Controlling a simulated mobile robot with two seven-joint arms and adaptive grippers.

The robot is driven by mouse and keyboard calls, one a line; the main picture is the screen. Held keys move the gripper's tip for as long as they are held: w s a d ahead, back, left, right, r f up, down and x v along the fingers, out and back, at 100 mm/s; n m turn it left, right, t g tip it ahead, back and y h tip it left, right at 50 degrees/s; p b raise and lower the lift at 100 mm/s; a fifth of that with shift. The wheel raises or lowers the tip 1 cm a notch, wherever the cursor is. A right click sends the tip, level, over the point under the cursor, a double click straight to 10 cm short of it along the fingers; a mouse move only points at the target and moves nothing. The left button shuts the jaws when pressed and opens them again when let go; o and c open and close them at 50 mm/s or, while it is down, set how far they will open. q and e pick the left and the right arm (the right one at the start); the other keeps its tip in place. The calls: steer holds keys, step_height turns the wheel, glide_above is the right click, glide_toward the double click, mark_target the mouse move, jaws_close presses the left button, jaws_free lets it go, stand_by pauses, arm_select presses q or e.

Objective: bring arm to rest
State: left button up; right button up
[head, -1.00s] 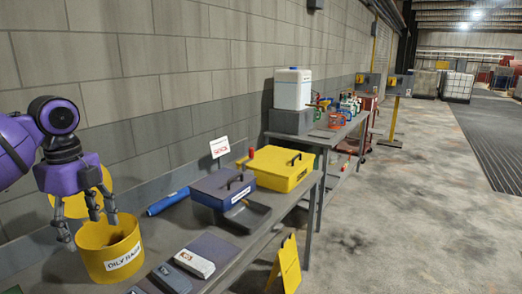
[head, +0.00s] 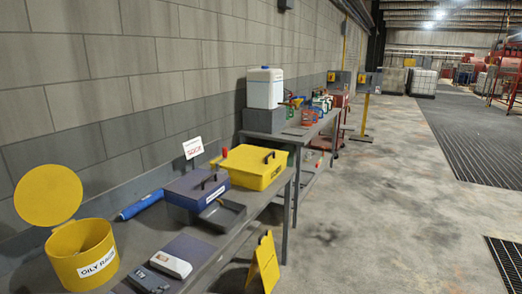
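Neither of my grippers nor my arms shows in the head view now. The yellow bin labelled "OILY RAGS" (head: 80,258) stands at the near left end of the bench, with its round yellow lid (head: 48,194) raised behind it. The inside of the bin shows only in part, and its contents cannot be made out.
The near bench holds a blue cylinder (head: 140,206), a blue case (head: 195,187), a yellow case (head: 254,166) and small devices (head: 170,264). A yellow floor sign (head: 265,262) stands beside it. A second bench holds a white jug (head: 265,88). The floor to the right is clear.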

arm_select(q)
steer(key=s+d+f+n, duration=0.1)
steer(key=s+f, duration=0.4)
steer(key=s, duration=0.6)
steer(key=s+d+f+n+g+y, duration=0.1)
steer(key=s+f+n, duration=0.3)
steer(key=s, duration=0.7)
steer(key=s+d+f+n+g+y, duration=0.1)
steer(key=s+d+f+n, duration=0.1)
steer(key=s+f, duration=0.5)
steer(key=s+d, duration=0.1)
steer(key=s, duration=0.4)
steer(key=shift+f+n+p, duration=0.3)
steer(key=shift+f, duration=0.05)
steer(key=shift+s+d, duration=0.1)
